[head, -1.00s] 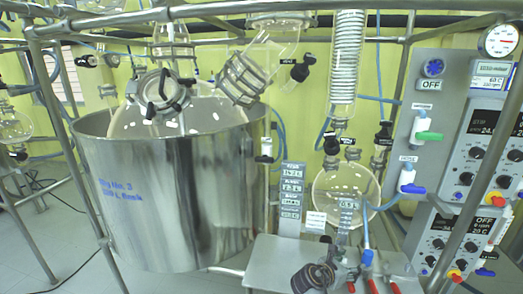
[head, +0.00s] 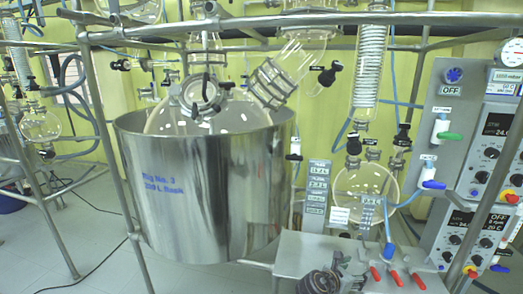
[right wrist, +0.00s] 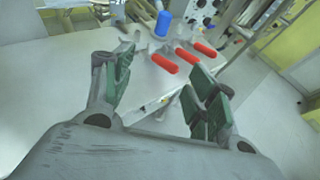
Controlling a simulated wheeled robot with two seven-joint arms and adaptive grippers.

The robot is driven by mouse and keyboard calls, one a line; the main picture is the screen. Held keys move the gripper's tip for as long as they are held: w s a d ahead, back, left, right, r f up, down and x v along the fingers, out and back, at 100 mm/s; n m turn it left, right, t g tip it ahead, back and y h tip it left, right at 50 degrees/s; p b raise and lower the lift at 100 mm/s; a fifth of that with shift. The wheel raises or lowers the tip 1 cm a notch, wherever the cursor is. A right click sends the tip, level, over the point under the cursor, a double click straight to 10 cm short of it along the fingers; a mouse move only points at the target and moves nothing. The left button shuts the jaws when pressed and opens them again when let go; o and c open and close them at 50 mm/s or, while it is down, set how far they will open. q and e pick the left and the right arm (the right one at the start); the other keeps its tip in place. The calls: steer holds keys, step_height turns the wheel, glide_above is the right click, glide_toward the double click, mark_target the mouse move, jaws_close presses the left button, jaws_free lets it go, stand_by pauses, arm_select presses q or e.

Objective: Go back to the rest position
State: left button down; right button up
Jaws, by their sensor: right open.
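My right gripper (head: 320,280) shows at the bottom edge of the head view, partly cut off, in front of the grey metal bench (head: 300,250). In the right wrist view my right gripper (right wrist: 158,82) is open, with green pads on both fingers and nothing between them. The red valve handles (right wrist: 188,58) and a blue handle (right wrist: 163,24) lie beyond its fingertips, apart from them. My left gripper is not in view.
A large steel vessel (head: 215,190) stands left of the bench. A metal pipe frame (head: 400,18) crosses above it. A round glass flask (head: 352,188), a glass coil column (head: 368,70) and control panels (head: 490,150) stand at right.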

steer(key=s+a+f+m+g+y, duration=0.1)
steer(key=s+f+m+y, duration=0.25)
steer(key=s+m, duration=0.3)
steer(key=s+f+m+g+y, duration=0.1)
steer(key=s+f+m+y, duration=0.1)
steer(key=s+f+m, duration=0.35)
steer(key=s+a+r+m+g+y, duration=0.1)
steer(key=s+a+m+y, duration=0.3)
steer(key=s, duration=0.4)
steer(key=s+a+r+m+g+y, duration=0.1)
steer(key=s+a+r+m+y, duration=0.1)
steer(key=s+a+m, duration=0.35)
steer(key=s+d+f+g, duration=0.1)
steer(key=s+f, duration=0.1)
steer(key=f, duration=1.5)
steer(key=s+d+f, duration=0.1)
steer(key=s+f, duration=0.1)
steer(key=f, duration=1.4)
steer(key=s+d+f, duration=0.1)
steer(key=s+f, duration=0.9)
steer(key=s, duration=0.1)
steer(key=s+d+f+g, duration=0.1)
steer(key=s+d+f, duration=0.1)
steer(key=s+f, duration=0.8)
steer(key=shift+s+d+m, duration=0.3)
steer(key=shift+s+m, duration=0.05)
steer(key=shift+s, duration=0.45)
